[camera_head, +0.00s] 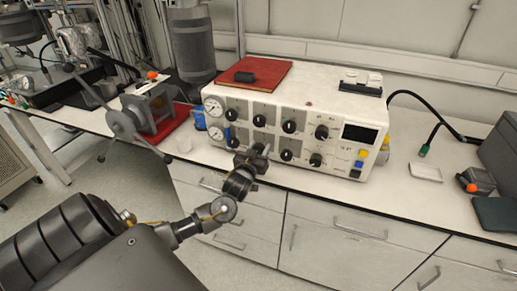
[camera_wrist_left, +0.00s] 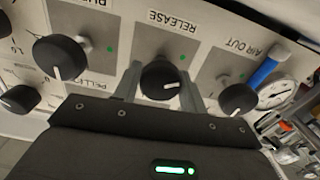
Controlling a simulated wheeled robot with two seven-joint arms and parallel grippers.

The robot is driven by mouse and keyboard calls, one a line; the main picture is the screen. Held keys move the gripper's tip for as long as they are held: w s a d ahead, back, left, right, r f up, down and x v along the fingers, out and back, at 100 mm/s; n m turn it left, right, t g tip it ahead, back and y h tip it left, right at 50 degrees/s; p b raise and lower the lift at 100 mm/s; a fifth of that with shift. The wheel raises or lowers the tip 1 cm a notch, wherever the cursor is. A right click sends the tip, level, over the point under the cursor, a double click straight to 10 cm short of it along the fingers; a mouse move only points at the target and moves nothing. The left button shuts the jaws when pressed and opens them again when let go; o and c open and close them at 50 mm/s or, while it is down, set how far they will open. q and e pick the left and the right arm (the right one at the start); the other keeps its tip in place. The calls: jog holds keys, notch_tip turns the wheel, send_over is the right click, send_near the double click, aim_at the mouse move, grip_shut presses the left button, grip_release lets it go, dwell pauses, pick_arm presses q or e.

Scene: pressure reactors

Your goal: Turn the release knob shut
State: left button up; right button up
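The release knob (camera_wrist_left: 160,80) is a round black knob with a white pointer line, under the label RELEASE in the left wrist view. In the head view it is on the lower row of the white control box (camera_head: 330,90), largely hidden behind my gripper. My left gripper (camera_head: 258,152) is at the box's front. In the left wrist view its two grey fingers (camera_wrist_left: 160,88) stand on either side of the release knob, close to its sides. Small gaps seem to show, and contact cannot be made out. My right gripper is in neither view.
The AIR OUT knob (camera_wrist_left: 237,99) and another black knob (camera_wrist_left: 60,57) flank the release knob. A blue lever (camera_wrist_left: 262,70) and a gauge (camera_wrist_left: 274,92) are near. A red book (camera_head: 252,80) lies on the box.

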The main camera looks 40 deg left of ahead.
pick_arm(q)
jog(key=c, duration=0.5)
jog(key=shift+a, duration=0.15)
